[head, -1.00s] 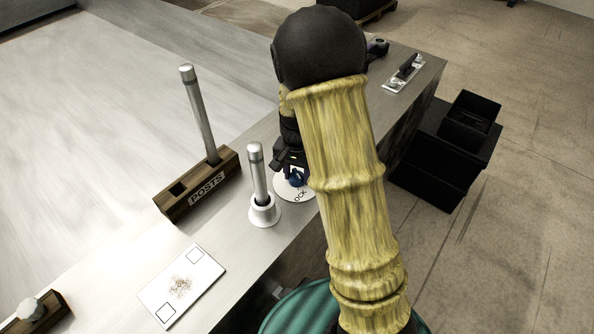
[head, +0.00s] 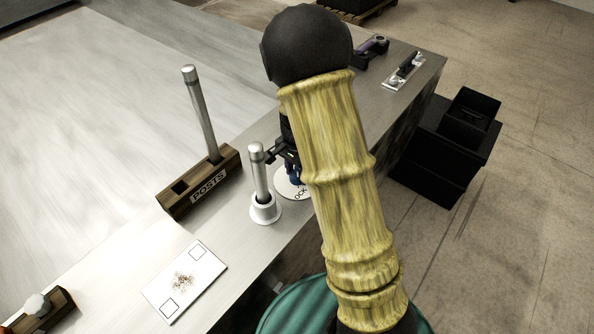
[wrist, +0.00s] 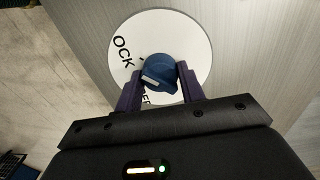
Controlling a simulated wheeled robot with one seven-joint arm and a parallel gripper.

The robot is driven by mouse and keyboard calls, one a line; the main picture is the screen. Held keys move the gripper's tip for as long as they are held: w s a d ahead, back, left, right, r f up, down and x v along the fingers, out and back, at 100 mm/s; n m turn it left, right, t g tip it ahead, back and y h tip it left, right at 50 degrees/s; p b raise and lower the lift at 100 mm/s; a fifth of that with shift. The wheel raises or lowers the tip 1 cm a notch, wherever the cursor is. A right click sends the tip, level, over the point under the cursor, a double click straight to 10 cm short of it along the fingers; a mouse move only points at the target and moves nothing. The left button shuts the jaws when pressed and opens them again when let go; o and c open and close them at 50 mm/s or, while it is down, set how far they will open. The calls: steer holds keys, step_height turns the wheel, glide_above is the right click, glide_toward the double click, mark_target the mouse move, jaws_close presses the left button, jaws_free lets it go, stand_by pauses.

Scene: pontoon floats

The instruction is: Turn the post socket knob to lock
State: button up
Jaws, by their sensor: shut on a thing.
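The blue knob (wrist: 160,70) sits at the middle of a round white dial plate (wrist: 190,38) in the wrist view. My gripper (wrist: 160,88) is shut on the knob, with one dark finger on each side. The knob's pale pointer mark faces the lower left. Letters "OCK" show on the plate's left, and other lettering below is partly hidden by the knob and a finger. In the head view the knob (head: 294,177) is partly covered by my arm and gripper. A metal post (head: 260,172) stands upright in the white socket (head: 265,209) just left of the dial.
A wooden block marked POSTS (head: 181,200) holds another metal post (head: 199,115). A white card (head: 205,268) lies on the bench (head: 120,250) in front. Black bins (head: 435,155) stand on the floor to the right.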

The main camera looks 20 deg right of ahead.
steer(key=o, duration=1)
steer(key=shift+r, duration=0.1)
step_height(320, 180, up, 17)
steer(key=shift+r+b, duration=0.1)
steer(key=shift+b, duration=1.05)
steer(key=s+f+n+t, duration=0.1)
steer(key=s+f+n, duration=0.2)
steer(key=s, duration=0.1)
steer(key=s+f+n, duration=0.3)
steer(key=s+n, duration=0.1)
steer(key=s, duration=0.1)
steer(key=s+f+n+t, duration=0.1)
steer(key=s+f+n, duration=0.3)
steer(key=s, duration=0.1)
steer(key=shift+s+d+t, duration=0.1)
steer(key=shift+s+t, duration=0.1)
steer(key=shift+t, duration=0.1)
